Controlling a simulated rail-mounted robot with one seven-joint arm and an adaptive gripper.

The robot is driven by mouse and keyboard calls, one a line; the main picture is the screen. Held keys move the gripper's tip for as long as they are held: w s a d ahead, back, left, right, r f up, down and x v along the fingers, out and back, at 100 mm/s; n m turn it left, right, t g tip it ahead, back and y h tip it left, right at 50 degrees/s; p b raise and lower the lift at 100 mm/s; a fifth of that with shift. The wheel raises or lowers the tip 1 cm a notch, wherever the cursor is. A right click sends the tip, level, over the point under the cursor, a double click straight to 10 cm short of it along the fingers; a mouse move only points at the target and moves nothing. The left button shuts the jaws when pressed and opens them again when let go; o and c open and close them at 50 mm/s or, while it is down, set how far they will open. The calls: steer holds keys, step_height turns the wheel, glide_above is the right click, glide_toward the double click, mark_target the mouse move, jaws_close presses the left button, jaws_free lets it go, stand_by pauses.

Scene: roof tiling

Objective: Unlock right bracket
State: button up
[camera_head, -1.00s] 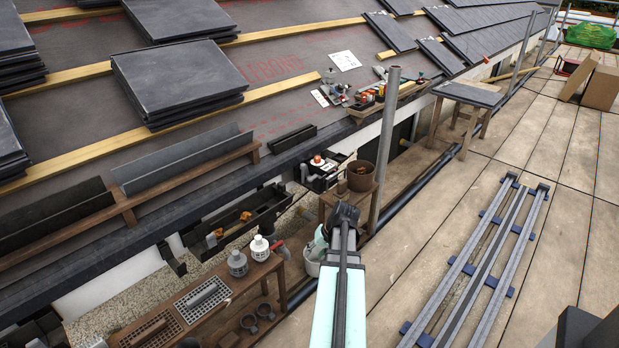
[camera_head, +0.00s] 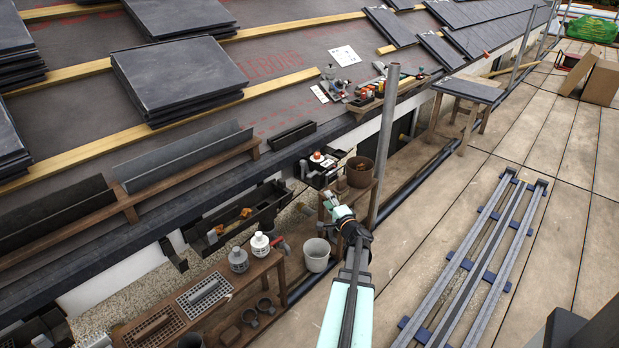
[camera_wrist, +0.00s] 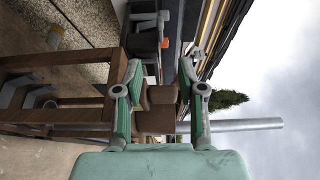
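My gripper (camera_head: 328,208) is open and empty. It hangs over the walkway side of the eave, beside a small wooden stand. A small dark bracket (camera_head: 173,257) hangs at the left end of the gutter. A dark upright piece (camera_head: 304,169) near the right part may be the right bracket; its lock cannot be made out.
The brown bucket (camera_head: 360,172) stands on the wooden stand, close to my gripper. A vertical metal pole (camera_head: 385,140) rises just right of it. A white bucket (camera_head: 316,255) and a low bench (camera_head: 215,292) with bottles are below left. The paving at right has open room beside metal rails (camera_head: 480,262).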

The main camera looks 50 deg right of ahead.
mark_target(311, 178)
steer(key=b+x, duration=0.3)
steer(key=x, duration=1.4)
steer(key=shift+w+a, duration=0.1)
steer(key=shift+w, duration=0.1)
jaws_close()
